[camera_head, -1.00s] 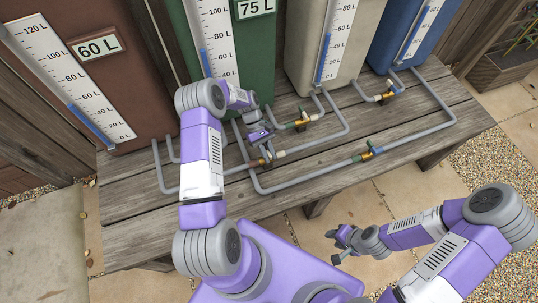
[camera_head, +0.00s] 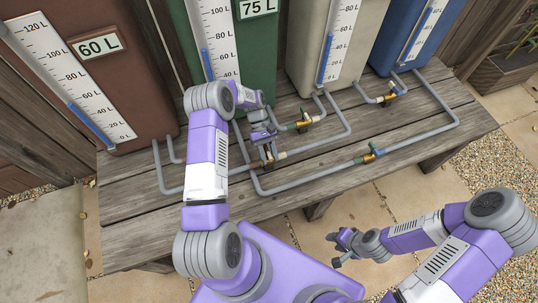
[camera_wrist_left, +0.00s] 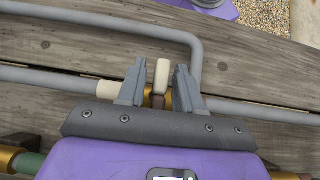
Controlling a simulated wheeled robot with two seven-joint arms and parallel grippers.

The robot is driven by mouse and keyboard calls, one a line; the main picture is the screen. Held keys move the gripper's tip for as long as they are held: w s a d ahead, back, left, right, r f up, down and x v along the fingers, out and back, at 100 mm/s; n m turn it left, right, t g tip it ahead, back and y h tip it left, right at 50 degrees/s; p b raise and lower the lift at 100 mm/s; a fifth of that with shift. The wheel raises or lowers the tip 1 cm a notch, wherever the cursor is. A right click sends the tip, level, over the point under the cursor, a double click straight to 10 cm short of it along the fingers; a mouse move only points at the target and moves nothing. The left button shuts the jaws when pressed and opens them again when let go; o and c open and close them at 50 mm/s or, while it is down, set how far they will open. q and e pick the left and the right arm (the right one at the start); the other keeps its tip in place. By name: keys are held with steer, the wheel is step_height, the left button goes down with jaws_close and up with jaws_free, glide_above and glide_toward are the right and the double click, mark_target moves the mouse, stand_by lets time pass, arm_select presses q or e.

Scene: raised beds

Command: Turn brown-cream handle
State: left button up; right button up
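The brown-cream valve sits on a grey pipe on the wooden table, with a brown sleeve (camera_head: 257,164) and a cream sleeve (camera_head: 281,155) beside it in the head view. In the left wrist view its upright handle (camera_wrist_left: 162,76) is cream above brown. My left gripper (camera_wrist_left: 160,88) is open, with one finger on each side of the handle and narrow gaps visible. In the head view, my left gripper (camera_head: 265,139) partly hides the handle. My right gripper (camera_head: 342,244) is open and empty, in front of the table and away from the valves.
Grey pipes (camera_head: 300,182) cross the table. Tanks (camera_head: 330,45) line the back.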

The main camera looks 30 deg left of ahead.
mark_target(268, 151)
arm_select(q)
steer(key=shift+p+v, duration=0.6)
steer(key=shift+v, duration=3.15)
steer(key=shift+r, duration=0.1)
